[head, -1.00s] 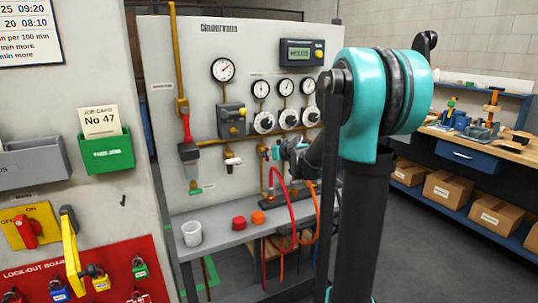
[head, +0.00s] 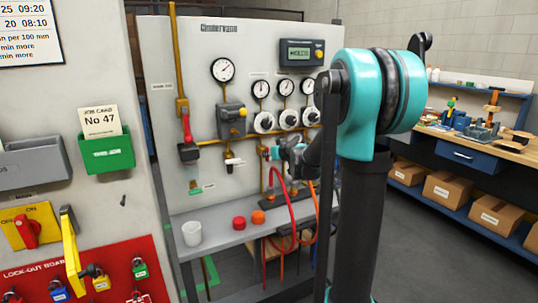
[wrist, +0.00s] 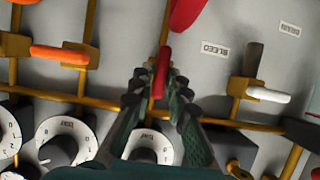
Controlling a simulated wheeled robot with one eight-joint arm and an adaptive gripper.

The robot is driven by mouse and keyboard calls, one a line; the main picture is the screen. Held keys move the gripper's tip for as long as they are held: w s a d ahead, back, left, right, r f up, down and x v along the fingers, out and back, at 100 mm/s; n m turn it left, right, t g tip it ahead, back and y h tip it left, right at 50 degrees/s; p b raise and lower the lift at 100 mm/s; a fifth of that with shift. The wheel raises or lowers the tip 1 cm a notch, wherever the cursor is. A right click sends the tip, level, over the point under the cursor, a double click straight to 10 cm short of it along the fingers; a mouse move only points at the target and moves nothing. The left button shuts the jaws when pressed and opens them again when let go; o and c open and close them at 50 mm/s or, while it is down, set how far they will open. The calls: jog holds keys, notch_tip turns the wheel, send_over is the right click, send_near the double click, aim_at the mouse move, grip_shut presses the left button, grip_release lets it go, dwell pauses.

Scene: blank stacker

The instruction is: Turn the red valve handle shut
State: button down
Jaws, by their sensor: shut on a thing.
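The red valve handle (wrist: 161,70) is in the middle of the wrist view. It points up and down the picture, roughly in line with the brass pipe behind it. My gripper (wrist: 163,82) is shut on it, with one dark ridged finger on each side. In the head view my gripper (head: 274,153) is at the panel, above the red hose (head: 272,205). The handle is mostly hidden there by the gripper and too small to make out.
In the wrist view an orange handle (wrist: 59,55) lies crosswise to the left and a white handle (wrist: 268,95) to the right. Dials (wrist: 66,142) are close below. In the head view, a shelf below holds a white cup (head: 192,233), a red cap (head: 239,222) and an orange cap (head: 257,217).

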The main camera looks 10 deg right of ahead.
jog(key=shift+w+d+f+m+t+y, duration=0.1)
jog(key=shift+d+f+m+t+y, duration=0.1)
jog(key=shift+m+y, duration=1.55)
jog(key=shift+w+d+f+m+t+y, duration=0.15)
jog(key=shift+m+y, duration=0.55)
jog(key=shift+m, duration=1.95)
jog(key=shift+d+f+m+t+y, duration=0.1)
jog(key=shift+d+f+m+y, duration=0.15)
jog(key=shift+m+y, duration=1.5)
jog(key=shift+m+h, duration=0.5)
jog(key=shift+m, duration=0.25)
jog(key=c, duration=1.6)
grip_release()
jog(key=shift+o, duration=0.2)
